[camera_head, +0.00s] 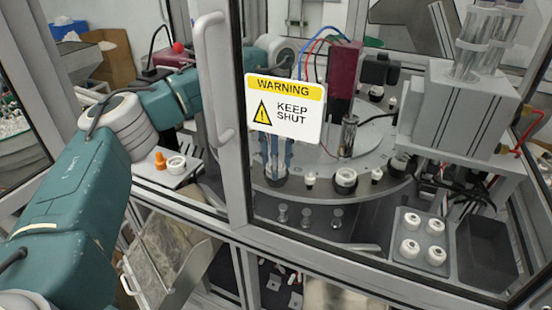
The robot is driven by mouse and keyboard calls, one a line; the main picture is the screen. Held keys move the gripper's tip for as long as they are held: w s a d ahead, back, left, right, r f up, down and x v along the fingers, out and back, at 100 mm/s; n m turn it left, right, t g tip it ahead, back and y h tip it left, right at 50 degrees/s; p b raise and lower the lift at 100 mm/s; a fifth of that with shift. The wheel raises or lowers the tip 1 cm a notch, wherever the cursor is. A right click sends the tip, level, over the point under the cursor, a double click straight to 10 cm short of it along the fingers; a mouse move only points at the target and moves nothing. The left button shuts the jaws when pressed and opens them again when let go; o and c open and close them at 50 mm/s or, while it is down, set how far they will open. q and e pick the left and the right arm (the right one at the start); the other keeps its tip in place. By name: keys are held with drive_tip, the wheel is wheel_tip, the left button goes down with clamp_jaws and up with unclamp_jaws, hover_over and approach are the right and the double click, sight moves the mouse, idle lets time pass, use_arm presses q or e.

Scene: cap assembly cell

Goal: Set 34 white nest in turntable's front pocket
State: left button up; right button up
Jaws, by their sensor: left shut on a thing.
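My left gripper (275,160) shows below the warning sign, pointing down at the front-left rim of the turntable (313,189). Its fingers are shut on a small round pale piece with a dark middle (276,173), probably the white nest, low at the rim. The fingers partly cover it, and I cannot tell whether it is seated in a pocket. Another white ring-shaped piece (176,165) stands on the ledge at left. A similar white nest (346,178) sits on the turntable's rim to the right of the gripper. My right gripper is not in view.
The glazed door frame (236,130) and warning sign (285,108) hide part of my left arm. An orange cone (160,160) stands on the ledge. A grey tray (421,245) with several white pieces and an empty dark bin (486,250) are at right.

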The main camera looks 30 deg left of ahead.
use_arm(q)
drive_tip(key=shift+s, duration=0.1)
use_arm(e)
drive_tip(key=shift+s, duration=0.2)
use_arm(q)
drive_tip(key=shift+f, duration=0.1)
drive_tip(key=o, duration=1.2)
drive_tip(key=shift+o, duration=0.2)
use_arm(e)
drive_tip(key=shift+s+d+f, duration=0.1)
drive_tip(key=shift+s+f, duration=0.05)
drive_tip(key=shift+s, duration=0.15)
